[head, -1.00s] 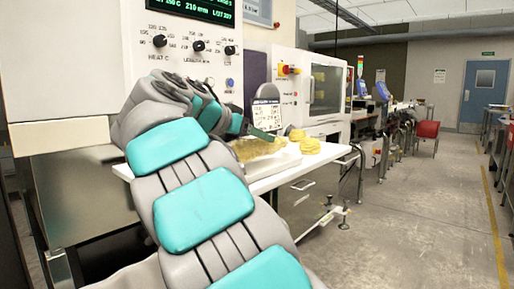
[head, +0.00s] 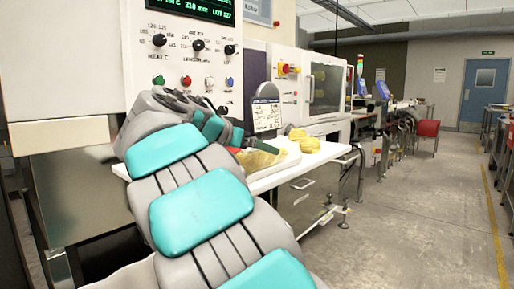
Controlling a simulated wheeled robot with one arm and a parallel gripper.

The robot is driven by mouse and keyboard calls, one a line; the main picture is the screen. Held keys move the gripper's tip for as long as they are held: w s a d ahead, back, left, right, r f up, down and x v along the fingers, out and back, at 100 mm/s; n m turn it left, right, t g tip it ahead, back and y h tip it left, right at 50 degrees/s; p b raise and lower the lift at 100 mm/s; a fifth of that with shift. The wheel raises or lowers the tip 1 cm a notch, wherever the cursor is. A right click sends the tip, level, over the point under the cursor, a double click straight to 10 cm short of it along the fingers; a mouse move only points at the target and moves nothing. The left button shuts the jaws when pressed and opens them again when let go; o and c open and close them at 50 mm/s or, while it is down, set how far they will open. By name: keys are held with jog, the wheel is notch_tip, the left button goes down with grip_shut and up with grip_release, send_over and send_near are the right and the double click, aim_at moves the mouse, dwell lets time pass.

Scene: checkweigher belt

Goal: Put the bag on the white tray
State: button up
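My gripper (head: 250,146) is at the end of my grey and teal arm, over the white table by the machine. A dark green finger shows, with a red patch beside it. A crumpled yellow bag (head: 258,161) is just below the fingers; I cannot tell whether they touch or grip it. The white tray (head: 289,160) shows beside and under this bag, its left part hidden by my arm. More yellow bags (head: 309,146) are at the right, by the tray's far right edge.
A small scale display (head: 267,116) stands behind the tray. The machine's control panel (head: 190,60) rises at the left, close to my arm. The white tabletop (head: 335,152) has some bare room at the right. The floor aisle at the right is clear.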

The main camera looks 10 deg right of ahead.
jog(key=v, duration=1.2)
jog(key=shift+b, duration=0.4)
jog(key=shift+s+f, duration=0.1)
